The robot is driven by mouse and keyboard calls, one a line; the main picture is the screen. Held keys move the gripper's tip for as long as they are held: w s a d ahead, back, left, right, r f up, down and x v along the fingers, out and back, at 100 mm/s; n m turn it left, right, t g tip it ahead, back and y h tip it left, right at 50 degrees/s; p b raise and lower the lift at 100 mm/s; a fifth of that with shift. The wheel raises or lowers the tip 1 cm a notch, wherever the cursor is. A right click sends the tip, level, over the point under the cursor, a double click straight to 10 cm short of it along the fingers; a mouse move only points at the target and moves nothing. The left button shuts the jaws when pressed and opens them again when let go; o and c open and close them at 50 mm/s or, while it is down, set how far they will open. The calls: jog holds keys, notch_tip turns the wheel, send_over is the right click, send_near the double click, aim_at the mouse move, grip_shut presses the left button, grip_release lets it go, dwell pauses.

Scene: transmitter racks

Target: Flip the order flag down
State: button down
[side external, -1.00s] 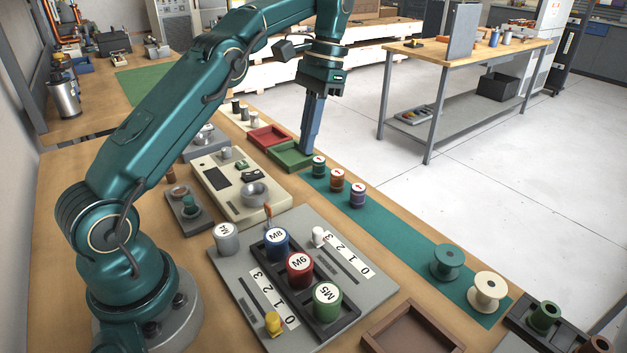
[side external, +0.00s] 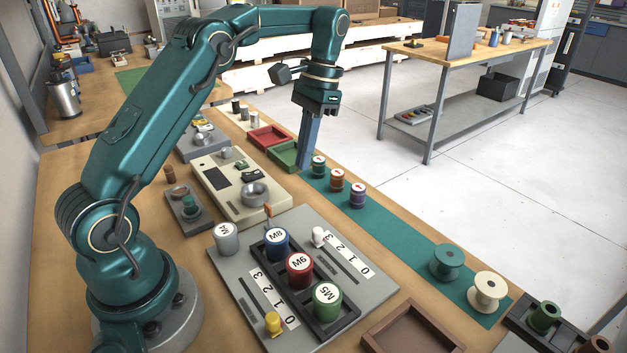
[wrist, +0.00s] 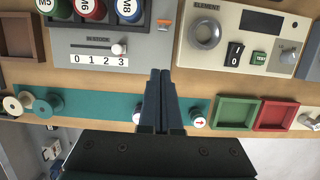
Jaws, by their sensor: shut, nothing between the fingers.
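A small orange flag-like piece (side external: 268,210) stands at the back edge of the grey panel (side external: 222,262), beside the cream device; I take it for the order flag. It looks upright in the side view. In the wrist view the orange piece (wrist: 165,22) is at the top, beyond my fingertips. My gripper (side external: 304,167) is shut and empty, pointing down over the teal strip near the green tray. In the wrist view my gripper (wrist: 160,72) has its fingers together, apart from the flag.
The cream device (side external: 222,205) with a knob is beside the flag. Labelled spools sit in a black rack (side external: 342,325) on the panel. Small jars (side external: 337,181) stand near my fingers on the teal strip (side external: 400,240). Green (wrist: 236,112) and red (wrist: 277,114) trays are alongside.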

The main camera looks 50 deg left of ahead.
aim_at(269, 216)
jog(key=x, duration=0.6)
jog(key=shift+s+f, duration=0.1)
jog(key=shift+f, duration=0.1)
jog(key=shift+s+f, duration=0.25)
jog(key=shift+s, duration=1.75)
jog(key=shift+s+r+t, duration=0.2)
jog(key=shift+s+t, duration=0.4)
jog(key=shift+t, duration=0.4)
jog(key=shift+s+r+t, duration=0.1)
jog(key=shift+s+t, duration=0.3)
jog(key=shift+t, duration=0.2)
jog(key=shift+s+f, duration=0.1)
jog(key=shift+s, duration=0.6)
jog(key=shift+s+f, duration=0.15)
jog(key=shift+s, duration=0.55)
jog(key=shift+w, duration=0.15)
jog(key=shift+w+f, duration=0.3)
jog(key=shift+w, duration=0.35)
